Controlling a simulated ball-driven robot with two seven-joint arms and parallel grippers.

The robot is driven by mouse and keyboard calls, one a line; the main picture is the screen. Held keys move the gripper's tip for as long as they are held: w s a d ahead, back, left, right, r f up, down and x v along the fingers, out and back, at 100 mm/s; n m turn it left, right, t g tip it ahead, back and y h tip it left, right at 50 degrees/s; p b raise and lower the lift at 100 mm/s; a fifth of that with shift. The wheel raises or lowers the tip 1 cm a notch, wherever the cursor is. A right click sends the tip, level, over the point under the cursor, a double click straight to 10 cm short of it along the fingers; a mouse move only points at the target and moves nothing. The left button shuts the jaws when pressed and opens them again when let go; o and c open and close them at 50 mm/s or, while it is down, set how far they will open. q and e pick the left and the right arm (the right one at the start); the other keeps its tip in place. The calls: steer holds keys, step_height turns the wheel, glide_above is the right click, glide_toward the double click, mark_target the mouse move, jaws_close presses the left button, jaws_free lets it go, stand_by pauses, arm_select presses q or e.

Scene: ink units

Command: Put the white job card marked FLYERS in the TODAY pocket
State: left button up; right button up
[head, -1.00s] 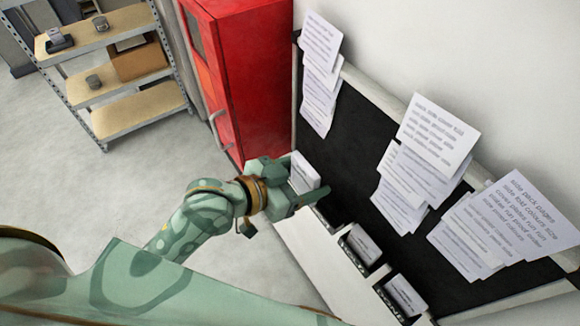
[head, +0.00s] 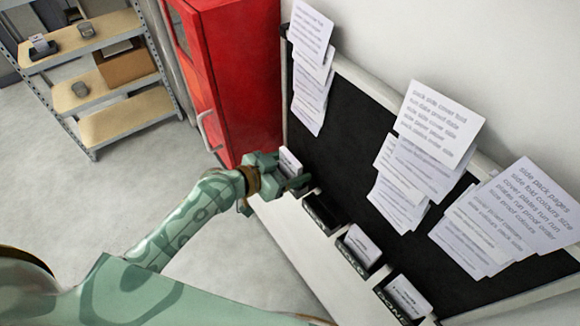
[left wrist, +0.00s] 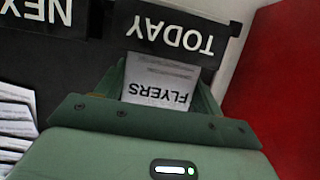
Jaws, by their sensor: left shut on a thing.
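The white job card marked FLYERS (left wrist: 158,80) is between the fingers of my left gripper (left wrist: 160,92), its lettering upside down in the left wrist view. My left gripper (head: 292,176) is shut on the card (head: 290,161) at the board's left end in the head view. The TODAY pocket (left wrist: 168,36) is black with white letters. The card's far end meets the pocket's edge in the left wrist view; I cannot tell how far it is inside. In the head view my gripper mostly hides this pocket. My right gripper is not in view.
The NEXT pocket (left wrist: 38,10) is beside TODAY; a dark pocket (head: 321,213) shows no card. Two pockets farther right hold white cards (head: 362,245) (head: 408,297). Paper sheets (head: 436,125) hang on the black board (head: 350,140). A red cabinet (head: 240,80) stands close left of the board.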

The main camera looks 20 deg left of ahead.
arm_select(q)
steer(key=shift+f, duration=0.1)
steer(key=o, duration=1)
steer(key=shift+c, duration=0.2)
steer(key=shift+s+r, duration=0.15)
steer(key=shift+r, duration=0.05)
steer(key=v, duration=1.1)
steer(key=shift+s+a, duration=0.25)
steer(key=shift+s, duration=0.05)
